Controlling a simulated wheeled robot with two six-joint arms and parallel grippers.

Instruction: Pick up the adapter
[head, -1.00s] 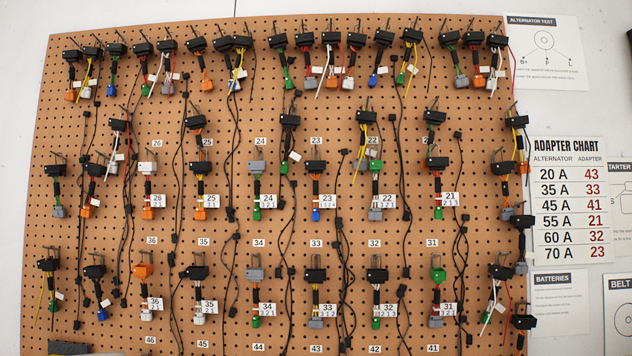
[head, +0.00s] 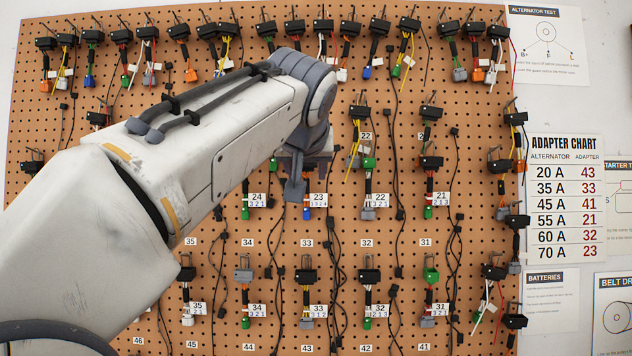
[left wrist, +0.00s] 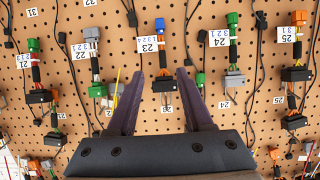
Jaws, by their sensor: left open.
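Many adapters hang on the pegboard, each with a black, grey or coloured connector, short wires and a plug. My left gripper (head: 296,185) reaches across the head view to the adapter tagged 23 (head: 306,213), hiding its upper part. In the left wrist view, which shows the board upside down, my left gripper (left wrist: 159,72) is open. My right gripper is out of view.
Adapter 24 (left wrist: 235,81) and adapter 22 (left wrist: 97,91) hang close on either side. Loose black cables (head: 336,230) dangle between the columns. An adapter chart (head: 566,200) is on the wall at the right. My left arm covers the board's left middle.

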